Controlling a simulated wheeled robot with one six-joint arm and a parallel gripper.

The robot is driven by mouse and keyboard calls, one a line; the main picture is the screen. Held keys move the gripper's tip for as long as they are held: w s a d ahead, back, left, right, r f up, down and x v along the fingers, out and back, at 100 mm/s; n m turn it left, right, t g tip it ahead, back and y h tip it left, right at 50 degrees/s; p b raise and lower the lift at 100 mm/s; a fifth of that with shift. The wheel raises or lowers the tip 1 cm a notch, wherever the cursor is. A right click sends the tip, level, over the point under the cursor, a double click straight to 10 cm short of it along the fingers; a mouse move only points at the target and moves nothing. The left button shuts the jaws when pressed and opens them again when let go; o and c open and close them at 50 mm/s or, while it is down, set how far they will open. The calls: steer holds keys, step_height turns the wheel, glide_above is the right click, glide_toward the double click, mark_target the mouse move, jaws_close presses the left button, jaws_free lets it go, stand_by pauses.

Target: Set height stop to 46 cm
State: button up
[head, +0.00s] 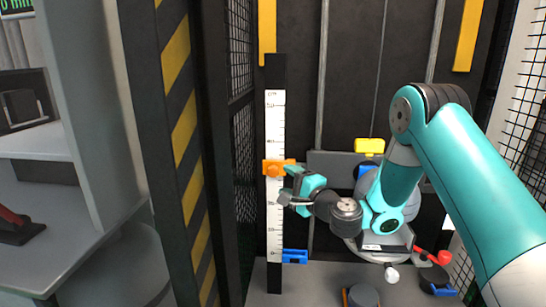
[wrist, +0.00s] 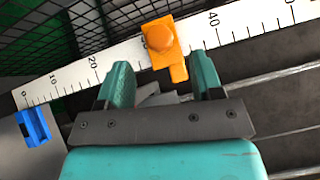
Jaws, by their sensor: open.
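The orange height stop (head: 277,168) sits on the white ruler (head: 274,225), which stands upright on a dark post. In the wrist view the stop (wrist: 160,40) covers the scale between the 20 and 40 labels, near 30; its exact reading is hidden. Its orange tab (wrist: 178,72) points towards my gripper. My gripper (wrist: 161,62) is open, with one teal finger on each side of the tab. I see no clear contact. In the head view my gripper (head: 288,187) is just right of the ruler, at about the stop's height.
A blue block (head: 294,257) is beside the ruler's foot, near 0. A mesh panel (head: 240,140) and a yellow-black striped post (head: 183,130) stand left. A yellow block (head: 370,146) shows behind my arm. A red-knobbed part (head: 440,257) and several dark items lie low right.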

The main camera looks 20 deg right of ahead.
mark_target(275, 173)
steer(key=shift+w+a+r+p, duration=0.25)
steer(key=shift+w+r+p, duration=0.1)
steer(key=shift+p, duration=0.3)
steer(key=p+x, duration=0.3)
steer(key=x, duration=0.2)
steer(key=shift+f, duration=0.25)
steer(key=shift+w+a+f, duration=0.1)
steer(key=shift+w+a, duration=0.05)
steer(key=shift+w, duration=0.25)
steer(key=c, duration=1.1)
step_height(275, 173, up, 16)
steer(key=p, duration=1)
